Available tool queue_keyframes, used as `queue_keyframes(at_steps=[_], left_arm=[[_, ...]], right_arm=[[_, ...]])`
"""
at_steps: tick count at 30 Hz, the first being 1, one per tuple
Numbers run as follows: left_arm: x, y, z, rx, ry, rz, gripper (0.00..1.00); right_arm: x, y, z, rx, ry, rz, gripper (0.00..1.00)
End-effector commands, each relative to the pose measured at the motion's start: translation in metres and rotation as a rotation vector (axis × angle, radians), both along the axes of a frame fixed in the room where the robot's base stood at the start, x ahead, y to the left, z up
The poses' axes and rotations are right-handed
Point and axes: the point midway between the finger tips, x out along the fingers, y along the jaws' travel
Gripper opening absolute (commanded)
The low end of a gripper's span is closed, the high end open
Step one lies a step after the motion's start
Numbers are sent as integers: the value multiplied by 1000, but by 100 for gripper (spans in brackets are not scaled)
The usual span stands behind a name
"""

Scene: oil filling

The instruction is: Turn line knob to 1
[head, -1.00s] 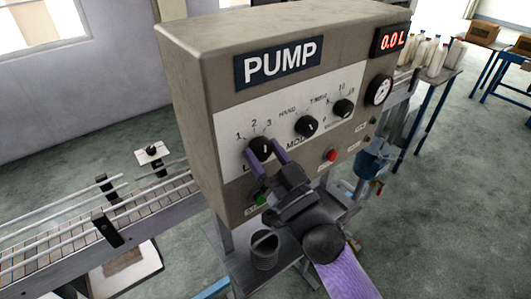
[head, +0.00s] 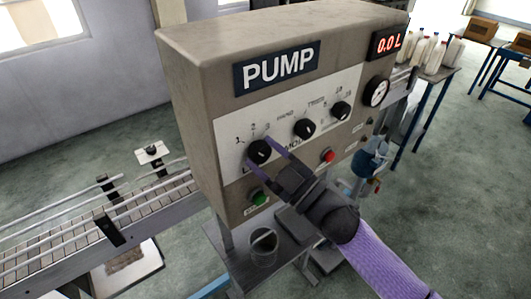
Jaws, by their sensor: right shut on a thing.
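The line knob (head: 258,151) is the leftmost black round knob on the pump panel (head: 230,133), below the printed numbers 1, 2 and 3. My right gripper (head: 259,152) has its two purple fingers on either side of this knob, one at its lower left and one at its upper right, and is shut on it. The knob's pointer mark is too small to read for certain. My left gripper is not in view.
Two more black knobs, the mode knob (head: 304,128) and the timer knob (head: 341,110), sit to the right. A green button (head: 258,198) and a red button (head: 327,156) are below. A display (head: 388,43) reads 0.0 L. A conveyor (head: 80,235) runs at the left.

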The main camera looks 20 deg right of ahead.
Motion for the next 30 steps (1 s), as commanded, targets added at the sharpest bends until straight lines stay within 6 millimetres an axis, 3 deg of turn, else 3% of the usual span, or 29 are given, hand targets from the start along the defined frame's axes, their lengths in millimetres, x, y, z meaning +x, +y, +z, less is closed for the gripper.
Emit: queue_keyframes(at_steps=[21,22,26,30], left_arm=[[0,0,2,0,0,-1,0],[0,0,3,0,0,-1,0],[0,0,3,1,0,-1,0],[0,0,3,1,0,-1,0]], right_arm=[[0,0,0,-67,-24,-1,1],[0,0,0,-67,-24,-1,67],[0,0,0,-66,-23,-1,94],[0,0,0,-66,-24,0,96]])
